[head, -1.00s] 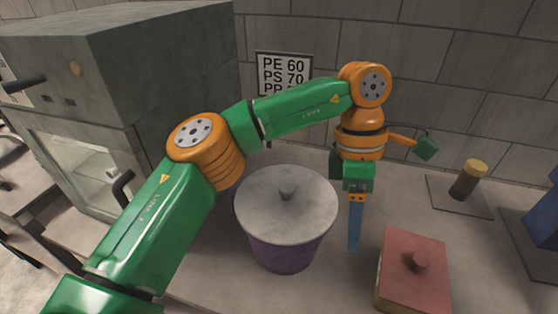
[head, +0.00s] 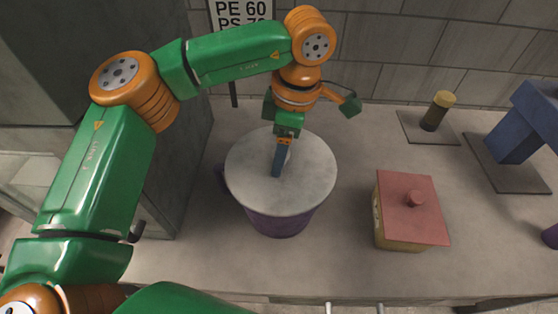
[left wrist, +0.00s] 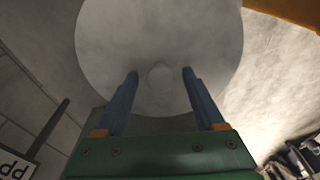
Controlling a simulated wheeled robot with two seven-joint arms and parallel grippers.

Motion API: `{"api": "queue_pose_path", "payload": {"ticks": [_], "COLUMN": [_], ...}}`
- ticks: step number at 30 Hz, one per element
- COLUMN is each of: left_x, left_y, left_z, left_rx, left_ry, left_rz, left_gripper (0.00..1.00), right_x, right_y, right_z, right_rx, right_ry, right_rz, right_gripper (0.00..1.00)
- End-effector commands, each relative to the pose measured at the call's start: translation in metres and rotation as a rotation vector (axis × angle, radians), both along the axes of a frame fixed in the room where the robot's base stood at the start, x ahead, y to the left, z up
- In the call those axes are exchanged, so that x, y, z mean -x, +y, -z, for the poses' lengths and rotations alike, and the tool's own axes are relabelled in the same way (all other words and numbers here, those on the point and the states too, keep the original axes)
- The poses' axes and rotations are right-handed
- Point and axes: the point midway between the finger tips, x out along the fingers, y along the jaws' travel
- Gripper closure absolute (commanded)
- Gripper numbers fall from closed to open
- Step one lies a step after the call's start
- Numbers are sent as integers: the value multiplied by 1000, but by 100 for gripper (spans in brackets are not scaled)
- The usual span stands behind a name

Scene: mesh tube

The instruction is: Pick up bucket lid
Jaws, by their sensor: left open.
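The bucket lid (head: 310,170) is a round grey disc lying on top of the purple bucket (head: 280,223). In the left wrist view the lid (left wrist: 160,30) fills the upper middle, with its round knob (left wrist: 160,75) between and beyond the fingertips. My left gripper (head: 277,174) points down over the lid in the head view, its blue fingers hiding most of the knob. In the left wrist view the gripper (left wrist: 160,73) is open, with a finger on each side of the knob and nothing held. I cannot tell the exact height of the fingertips above the lid.
A box with a red lid and knob (head: 413,208) stands right of the bucket. Behind it a yellow-topped dark post (head: 437,111) stands on a plate, and a blue block-shaped thing (head: 525,125) is at the right. A grey cabinet (head: 180,170) stands left. Tabletop between bucket and box is clear.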

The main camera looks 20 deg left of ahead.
Motion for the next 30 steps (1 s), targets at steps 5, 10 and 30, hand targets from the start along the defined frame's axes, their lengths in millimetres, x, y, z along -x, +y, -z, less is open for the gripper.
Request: {"api": "queue_pose_path", "payload": {"ticks": [5,10,30], "left_x": [0,0,18], "left_y": [0,0,-41], "left_z": [0,0,-91], "left_rx": [1,1,-2], "left_ry": [0,0,-6], "left_rz": [1,1,5], "left_gripper": [67,100,100], "right_x": [0,0,0], "right_y": [5,6,3], "right_z": [0,0,-10], "right_rx": [-8,-9,-5], "right_ry": [0,0,-1], "right_rz": [2,2,0], "right_gripper": [50,50,50]}}
